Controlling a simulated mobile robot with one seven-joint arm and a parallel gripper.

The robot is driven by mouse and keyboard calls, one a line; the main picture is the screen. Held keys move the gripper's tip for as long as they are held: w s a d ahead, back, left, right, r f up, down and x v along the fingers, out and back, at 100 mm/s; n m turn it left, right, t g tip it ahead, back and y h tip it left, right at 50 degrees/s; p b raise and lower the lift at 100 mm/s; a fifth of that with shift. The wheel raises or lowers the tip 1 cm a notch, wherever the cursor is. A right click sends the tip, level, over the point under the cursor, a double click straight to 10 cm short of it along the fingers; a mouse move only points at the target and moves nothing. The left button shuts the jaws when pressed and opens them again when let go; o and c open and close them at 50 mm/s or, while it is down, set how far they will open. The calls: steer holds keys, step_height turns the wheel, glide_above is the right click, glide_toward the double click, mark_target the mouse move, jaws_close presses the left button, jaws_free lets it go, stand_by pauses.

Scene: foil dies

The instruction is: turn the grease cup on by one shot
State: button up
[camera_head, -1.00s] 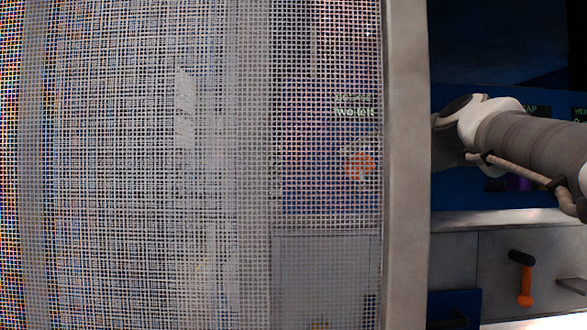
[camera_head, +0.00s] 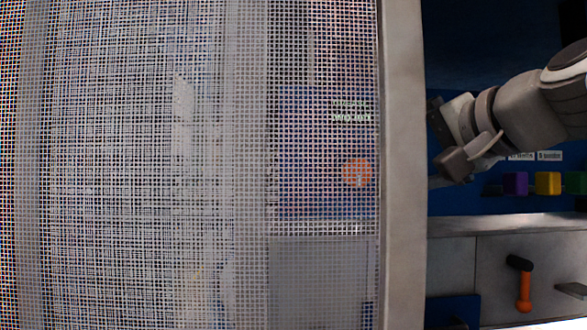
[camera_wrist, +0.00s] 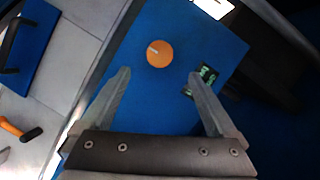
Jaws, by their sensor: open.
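The grease cup is an orange round knob (camera_head: 356,172) on a blue panel, seen in the head view through a wire mesh. A small label (camera_head: 351,117) above it is blurred by the mesh. In the wrist view the orange knob (camera_wrist: 159,53) shows clearly, with a short white mark pointing to its upper left. My gripper (camera_wrist: 160,75) is open and empty. In that picture its fingers lie either side of and below the knob; I see no contact, and the distance is hard to tell. In the head view its fingertips are not clear beside the post.
A mesh screen (camera_head: 150,200) with a grey post (camera_head: 402,170) fills the left and middle of the head view. Purple (camera_head: 515,184), yellow (camera_head: 547,183) and green blocks sit right of it. An orange handle (camera_head: 524,290) is below. A small green-lettered display (camera_wrist: 207,73) is near the right finger.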

steer(key=v, duration=0.5)
steer(key=shift+s+r, duration=0.1)
steer(key=shift+s, duration=0.15)
